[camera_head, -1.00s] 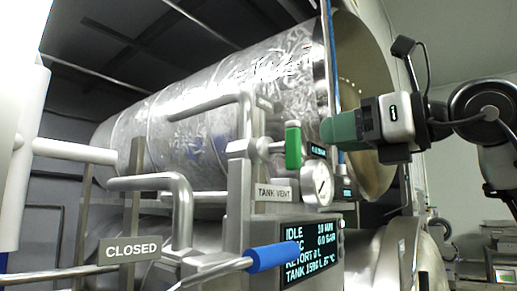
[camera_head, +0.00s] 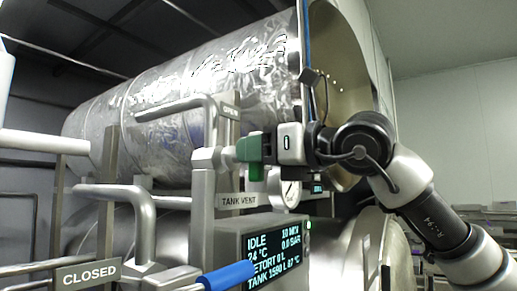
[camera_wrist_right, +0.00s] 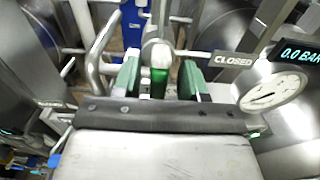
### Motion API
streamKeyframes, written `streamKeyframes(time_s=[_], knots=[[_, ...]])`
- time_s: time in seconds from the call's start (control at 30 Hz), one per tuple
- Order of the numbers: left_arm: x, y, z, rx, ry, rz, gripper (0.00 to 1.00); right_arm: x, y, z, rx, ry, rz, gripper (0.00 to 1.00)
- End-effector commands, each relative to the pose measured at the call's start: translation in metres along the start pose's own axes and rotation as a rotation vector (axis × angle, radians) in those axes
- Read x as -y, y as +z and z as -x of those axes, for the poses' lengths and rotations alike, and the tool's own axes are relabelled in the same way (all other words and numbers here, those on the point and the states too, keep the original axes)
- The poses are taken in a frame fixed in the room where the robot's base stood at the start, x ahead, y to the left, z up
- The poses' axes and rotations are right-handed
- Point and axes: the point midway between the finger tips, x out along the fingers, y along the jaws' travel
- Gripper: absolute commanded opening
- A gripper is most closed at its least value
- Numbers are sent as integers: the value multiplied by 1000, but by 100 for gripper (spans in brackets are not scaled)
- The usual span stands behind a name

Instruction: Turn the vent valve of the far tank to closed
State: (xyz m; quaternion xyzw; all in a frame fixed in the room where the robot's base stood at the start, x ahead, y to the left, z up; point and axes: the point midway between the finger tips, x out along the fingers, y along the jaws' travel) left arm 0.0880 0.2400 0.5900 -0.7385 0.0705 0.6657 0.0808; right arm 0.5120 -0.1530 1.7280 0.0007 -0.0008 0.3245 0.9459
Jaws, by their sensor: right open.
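The tank vent valve has a green handle (camera_head: 257,173) that hangs down from its steel body, above the TANK VENT label (camera_head: 238,200). My right gripper (camera_head: 250,150) is at this handle, and its green finger covers the handle's upper part in the head view. In the right wrist view the green handle (camera_wrist_right: 158,83) stands between the two parted green fingers of my right gripper (camera_wrist_right: 158,79), with gaps showing on both sides. A CLOSED plate (camera_wrist_right: 233,60) is beside the valve there. My left gripper is not in view.
A pressure gauge (camera_head: 291,194) sits close below my right gripper. A display (camera_head: 272,252) reads IDLE. A blue-handled lever (camera_head: 228,275) and another CLOSED sign (camera_head: 88,274) are lower left. Bent steel pipes (camera_head: 140,215) stand left of the valve. The large foil-wrapped tank (camera_head: 200,95) lies behind.

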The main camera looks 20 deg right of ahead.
Motion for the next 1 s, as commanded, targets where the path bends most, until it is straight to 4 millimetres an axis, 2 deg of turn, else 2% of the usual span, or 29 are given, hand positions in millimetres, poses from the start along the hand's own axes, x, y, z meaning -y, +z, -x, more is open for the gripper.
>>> streamKeyframes(time_s=[0.03, 0.3, 0.67, 1.0], knots=[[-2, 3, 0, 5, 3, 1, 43, 0, 0, 0, -1, 1, 0, 43], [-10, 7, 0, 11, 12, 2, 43, 0, 0, 0, -1, 1, 0, 1], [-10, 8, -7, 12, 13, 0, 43, 0, -2, 0, 0, 2, -39, 0], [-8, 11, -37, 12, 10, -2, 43, 1, -5, 0, 1, 4, -263, 0]])
